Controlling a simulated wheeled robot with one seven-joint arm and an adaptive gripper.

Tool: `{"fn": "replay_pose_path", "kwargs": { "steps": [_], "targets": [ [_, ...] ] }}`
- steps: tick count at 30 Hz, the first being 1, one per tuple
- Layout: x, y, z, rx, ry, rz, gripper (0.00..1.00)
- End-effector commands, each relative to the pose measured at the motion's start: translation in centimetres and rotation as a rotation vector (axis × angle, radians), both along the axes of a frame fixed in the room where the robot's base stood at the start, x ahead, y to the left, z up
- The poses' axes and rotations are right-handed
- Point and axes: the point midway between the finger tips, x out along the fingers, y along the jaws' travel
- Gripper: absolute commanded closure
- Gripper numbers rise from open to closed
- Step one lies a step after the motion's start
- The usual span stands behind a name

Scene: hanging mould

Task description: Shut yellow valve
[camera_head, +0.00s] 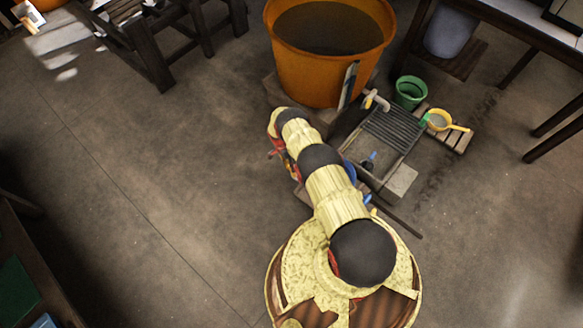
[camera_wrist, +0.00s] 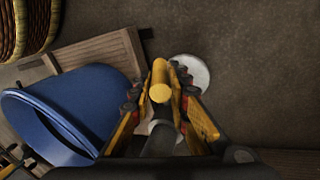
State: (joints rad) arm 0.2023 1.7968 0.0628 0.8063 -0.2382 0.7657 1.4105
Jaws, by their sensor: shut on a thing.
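In the wrist view my gripper (camera_wrist: 161,84) has its yellow and black fingers closed in on both sides of the yellow valve handle (camera_wrist: 160,92). The handle is a short yellow bar with a rounded end. A dark grey pipe-like piece (camera_wrist: 163,138) shows just below the handle, between the fingers. The finger contact faces are partly hidden. In the head view my arm covers the valve, and my gripper is mostly hidden behind the arm.
A blue bucket (camera_wrist: 85,108) lies left of my gripper, by a wooden board (camera_wrist: 104,58). A pale round disc (camera_wrist: 192,72) is just beyond the fingers. An orange tub (camera_head: 310,75), slatted grey tray (camera_head: 390,130) and green bucket (camera_head: 410,93) stand ahead. Floor at left is clear.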

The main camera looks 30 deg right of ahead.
Motion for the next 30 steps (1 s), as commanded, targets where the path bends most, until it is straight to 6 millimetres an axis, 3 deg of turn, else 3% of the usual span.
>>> {"fn": "replay_pose_path", "kwargs": {
  "steps": [18,19,28,30],
  "targets": [
    [0.33,0.32,-0.10,-0.026,0.068,-0.002,1.00],
    [0.32,0.33,-0.10,-0.026,0.068,-0.002,0.81],
    [0.30,0.29,-0.03,-0.027,0.070,-0.002,0.64],
    [0.27,0.25,-0.03,-0.027,0.070,-0.002,0.64]
  ]
}}
